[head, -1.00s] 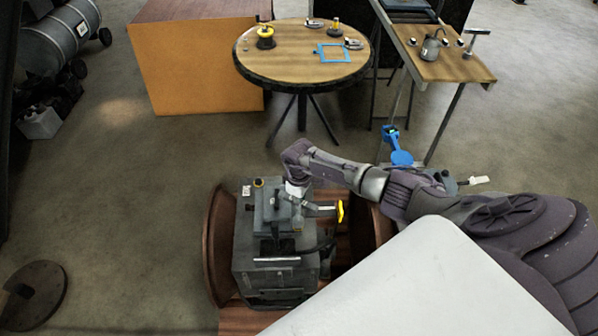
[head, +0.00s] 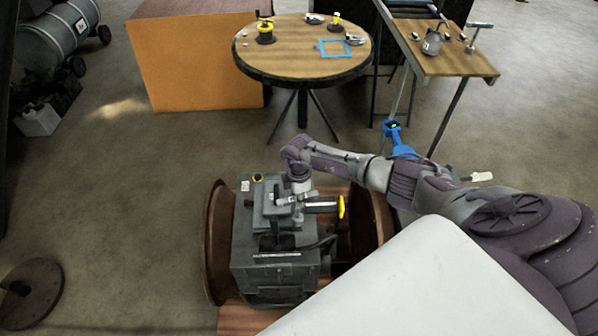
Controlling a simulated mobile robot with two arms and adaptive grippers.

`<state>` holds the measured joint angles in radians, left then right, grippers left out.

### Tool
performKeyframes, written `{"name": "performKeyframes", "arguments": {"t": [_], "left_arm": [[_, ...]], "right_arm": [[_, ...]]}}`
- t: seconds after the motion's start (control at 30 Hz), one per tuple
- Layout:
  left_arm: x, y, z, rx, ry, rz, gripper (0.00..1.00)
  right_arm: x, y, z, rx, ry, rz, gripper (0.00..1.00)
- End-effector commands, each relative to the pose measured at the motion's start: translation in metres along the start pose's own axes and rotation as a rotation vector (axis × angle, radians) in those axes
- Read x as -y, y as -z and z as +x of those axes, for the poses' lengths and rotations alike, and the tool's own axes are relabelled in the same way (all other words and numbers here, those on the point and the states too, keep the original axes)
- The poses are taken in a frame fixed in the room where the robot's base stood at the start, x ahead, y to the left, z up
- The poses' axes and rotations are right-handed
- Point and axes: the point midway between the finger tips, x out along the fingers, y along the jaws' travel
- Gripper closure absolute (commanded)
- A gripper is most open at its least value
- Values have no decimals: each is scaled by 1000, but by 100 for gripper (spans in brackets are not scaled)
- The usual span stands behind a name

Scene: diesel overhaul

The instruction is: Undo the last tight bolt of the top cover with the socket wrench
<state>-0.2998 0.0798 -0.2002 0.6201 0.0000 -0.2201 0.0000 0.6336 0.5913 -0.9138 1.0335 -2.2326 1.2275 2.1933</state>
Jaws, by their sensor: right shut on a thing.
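The grey diesel engine (head: 255,272) stands below me, with its top cover (head: 262,219) facing up. My right gripper (head: 291,204) is over the right part of the top cover, pointing down. It is shut on the socket wrench (head: 326,208), whose handle sticks out to the right and ends in a yellow part. The gripper hides the socket end and any bolt under it, so I cannot tell whether the socket sits on a bolt. My left gripper is not in view.
A blue object (head: 397,140) stands behind my right arm. Open floor lies left.

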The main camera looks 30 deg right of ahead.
Motion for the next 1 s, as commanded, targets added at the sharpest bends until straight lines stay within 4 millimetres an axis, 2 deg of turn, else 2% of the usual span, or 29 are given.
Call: {"name": "performKeyframes", "arguments": {"t": [1.0], "left_arm": [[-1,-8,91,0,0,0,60]], "right_arm": [[-5,4,2,2,-4,-1974,100]]}}
